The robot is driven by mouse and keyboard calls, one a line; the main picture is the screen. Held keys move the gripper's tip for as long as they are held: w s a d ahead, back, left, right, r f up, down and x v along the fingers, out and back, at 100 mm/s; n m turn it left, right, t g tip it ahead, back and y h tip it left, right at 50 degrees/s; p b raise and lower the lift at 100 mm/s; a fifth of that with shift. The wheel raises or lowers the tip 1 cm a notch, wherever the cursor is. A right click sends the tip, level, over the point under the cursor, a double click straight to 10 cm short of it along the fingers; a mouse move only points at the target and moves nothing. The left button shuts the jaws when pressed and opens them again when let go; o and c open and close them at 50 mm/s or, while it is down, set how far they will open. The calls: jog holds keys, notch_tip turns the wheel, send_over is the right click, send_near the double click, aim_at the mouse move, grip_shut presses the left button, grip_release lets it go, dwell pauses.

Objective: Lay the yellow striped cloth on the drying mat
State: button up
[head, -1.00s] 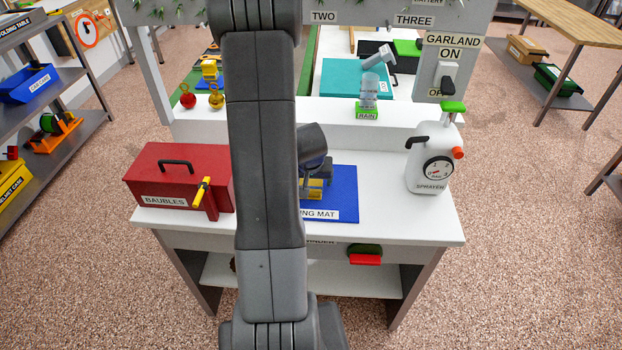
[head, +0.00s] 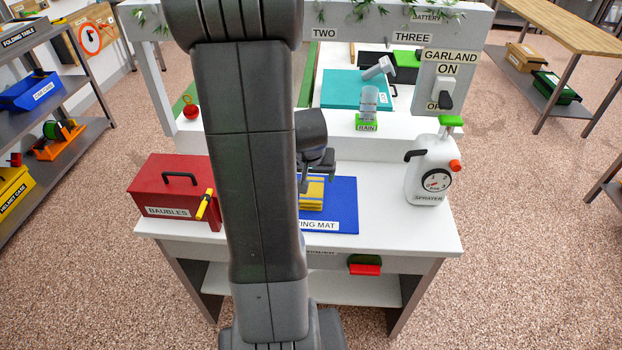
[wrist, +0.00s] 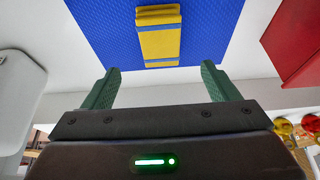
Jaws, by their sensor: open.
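The yellow striped cloth (head: 312,192) lies folded on the blue drying mat (head: 343,205), partly hidden by my arm in the head view. In the wrist view the cloth (wrist: 159,36) is a yellow block with blue stripes, lying wholly on the textured blue mat (wrist: 105,30). My gripper (head: 308,182) is above and behind the cloth in the head view. In the wrist view its two green fingers (wrist: 156,85) are wide apart with nothing between them, and the cloth is apart from them.
A red baubles box (head: 178,190) stands on the left of the white bench, and a white sprayer (head: 432,170) on the right. A rain gauge (head: 368,108) stands on the raised ledge behind. The bench top between mat and sprayer is clear.

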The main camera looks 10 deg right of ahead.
aim_at(312, 191)
jog(key=shift+s+a+r, duration=0.1)
jog(key=shift+s+r, duration=0.2)
jog(key=shift+r, duration=0.35)
jog(key=shift+f, duration=0.15)
jog(key=b+x, duration=0.2)
jog(key=x, duration=1)
jog(key=shift+w+f, duration=0.1)
jog(key=shift+f, duration=0.05)
jog(key=shift+r, duration=0.3)
